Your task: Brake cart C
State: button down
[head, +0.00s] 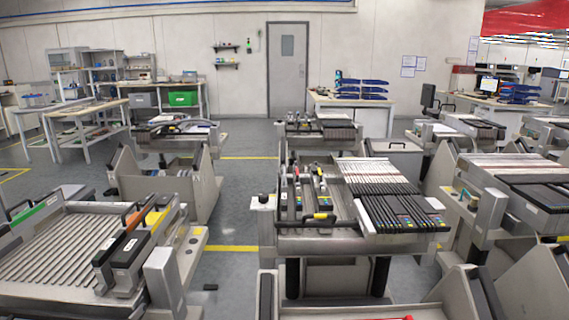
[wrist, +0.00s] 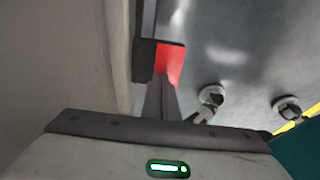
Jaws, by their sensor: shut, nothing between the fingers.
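In the wrist view, my gripper (wrist: 160,88) is shut and empty, its narrow grey fingers pointing up the picture. A small red pad (wrist: 170,62) with a dark block at its left shows at the fingertips; I cannot tell whether they touch. It looks like a brake pedal. In the head view, several feeder trolleys stand in rows; one is in the centre (head: 318,228), one at the left (head: 190,285). I cannot read which is cart C. My gripper is not visible in the head view.
A pale panel (wrist: 60,55) fills the left of the wrist view; two round fittings (wrist: 288,108) show at the right. In the head view, bare grey floor (head: 232,275) with yellow lines runs between the left and centre trolleys. A small dark object (head: 210,287) lies there.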

dwell(0.4)
notch_tip(320, 180, up, 10)
jog(key=p, duration=0.7)
dwell(0.4)
